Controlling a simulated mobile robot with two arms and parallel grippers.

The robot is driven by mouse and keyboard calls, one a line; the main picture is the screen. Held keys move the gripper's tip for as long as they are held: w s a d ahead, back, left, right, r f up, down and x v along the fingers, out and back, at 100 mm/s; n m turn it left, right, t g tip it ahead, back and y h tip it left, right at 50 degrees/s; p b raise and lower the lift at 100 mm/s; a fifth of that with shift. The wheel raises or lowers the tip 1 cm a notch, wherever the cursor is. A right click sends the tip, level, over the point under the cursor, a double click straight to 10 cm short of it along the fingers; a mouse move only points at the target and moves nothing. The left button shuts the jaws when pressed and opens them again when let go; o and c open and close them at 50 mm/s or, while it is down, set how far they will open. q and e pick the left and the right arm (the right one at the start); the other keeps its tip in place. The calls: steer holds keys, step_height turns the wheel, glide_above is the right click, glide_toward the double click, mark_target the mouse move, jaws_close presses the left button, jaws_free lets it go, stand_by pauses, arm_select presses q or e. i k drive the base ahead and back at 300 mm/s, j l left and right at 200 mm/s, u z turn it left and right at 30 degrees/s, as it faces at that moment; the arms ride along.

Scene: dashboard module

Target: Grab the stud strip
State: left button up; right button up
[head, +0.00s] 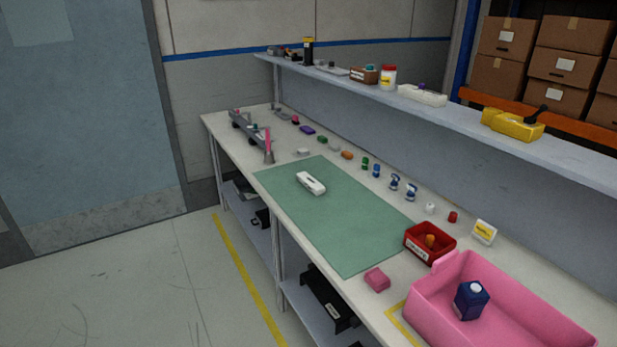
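A long dark grey strip-like part (251,131) lies along the far left end of the bench, with small raised bits on it; it may be the stud strip, but it is too small to be sure. A white oblong part (311,183) with a darker slot or mark lies alone on the green mat (345,225). A grey cone-shaped piece with a pink upright top (268,150) stands by the near end of the grey part. Neither of my grippers shows in the head view.
Small coloured parts stand in a row along the bench's back. A red bin (409,246), a pink block (376,279) and a pink tub (425,310) holding a dark blue bottle (470,301) are at the near right. A raised shelf (460,120) runs behind. Floor is clear at left.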

mark_target(316, 188)
steer(key=i+j+z, duration=0.2)
steer(key=i+z, duration=0.25)
steer(key=i+j+z, duration=0.3)
steer(key=z, duration=0.15)
steer(key=i+j, duration=0.05)
steer(key=i, duration=0.05)
